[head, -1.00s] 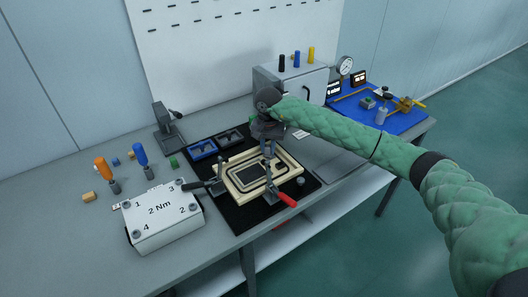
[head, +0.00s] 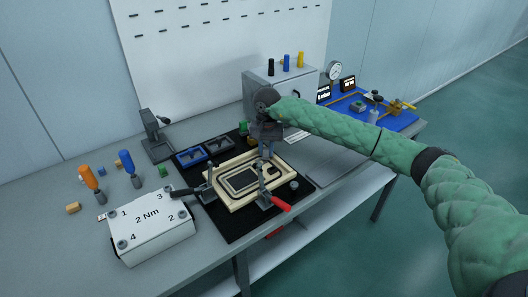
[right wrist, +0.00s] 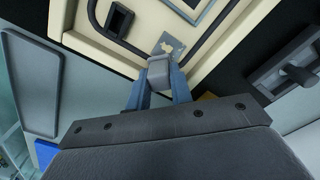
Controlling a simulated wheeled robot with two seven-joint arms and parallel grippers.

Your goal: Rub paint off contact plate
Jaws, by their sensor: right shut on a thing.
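The cream panel (head: 215,197) with dark groove lines lies on a black mat on the bench. In the right wrist view, a small silver contact plate (right wrist: 178,46) with a cream paint patch (right wrist: 166,47) on it sits on the panel. My right gripper (head: 266,153) points down over the back right part of the panel. It is shut on a small grey block (right wrist: 158,71), seen between its fingers in the right wrist view. The block's end is at the plate's near edge; I cannot tell whether it touches. My left gripper is not in view.
A clamp with a red handle (head: 281,204) and one with a black handle (head: 184,192) stand at the panel's edges. A white 2 Nm block (head: 150,232) stands left. Blue and dark trays (head: 190,158) lie behind. A grey plate (head: 335,165) lies right.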

